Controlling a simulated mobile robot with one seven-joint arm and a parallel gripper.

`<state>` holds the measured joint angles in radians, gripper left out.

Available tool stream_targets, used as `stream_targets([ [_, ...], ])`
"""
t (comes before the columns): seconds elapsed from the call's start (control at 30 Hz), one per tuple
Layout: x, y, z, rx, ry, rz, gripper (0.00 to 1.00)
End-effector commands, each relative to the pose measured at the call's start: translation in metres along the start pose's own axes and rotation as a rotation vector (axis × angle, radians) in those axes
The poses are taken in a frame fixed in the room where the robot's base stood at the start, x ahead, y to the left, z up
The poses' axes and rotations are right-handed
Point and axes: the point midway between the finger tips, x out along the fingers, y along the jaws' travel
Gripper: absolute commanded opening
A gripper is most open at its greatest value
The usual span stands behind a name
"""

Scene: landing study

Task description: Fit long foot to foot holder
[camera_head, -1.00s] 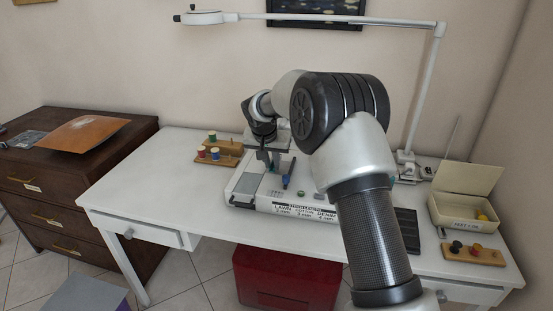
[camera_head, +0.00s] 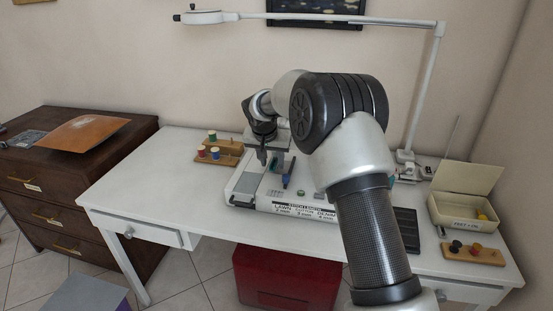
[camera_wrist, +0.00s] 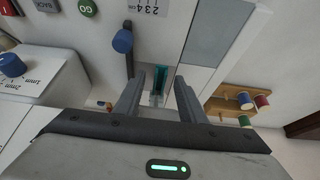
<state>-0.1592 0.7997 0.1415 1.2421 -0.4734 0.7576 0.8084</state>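My gripper (camera_wrist: 159,74) is open in the wrist view, with its two fingers apart. A narrow teal piece (camera_wrist: 158,84) with a pale clear end shows between the fingers, with a gap on either side. I cannot tell whether it is the long foot or part of the foot holder. In the head view my gripper (camera_head: 262,156) points down over the white sewing machine (camera_head: 290,203), left of a blue-knobbed lever (camera_head: 287,180). The teal piece (camera_head: 273,163) is small there, just right of the fingers. The foot holder is not clearly discernible.
A wooden stand with thread spools (camera_head: 231,158) is behind left of the machine. An open cream box (camera_head: 462,212) and a spool board (camera_head: 472,255) are at the right. A lamp (camera_head: 425,90) arches overhead. The white table's left part (camera_head: 150,180) is clear.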

Motion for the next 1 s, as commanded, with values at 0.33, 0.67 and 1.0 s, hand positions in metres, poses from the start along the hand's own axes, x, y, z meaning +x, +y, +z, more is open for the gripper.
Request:
stream_targets([
  [0.33,-0.028,-0.001,-0.001,0.000,0.002,-0.002,0.37],
  [0.67,-0.109,-0.001,-0.002,0.000,0.004,-0.002,0.37],
  [1.0,-0.166,0.000,-0.001,-0.001,0.001,0.000,0.37],
])
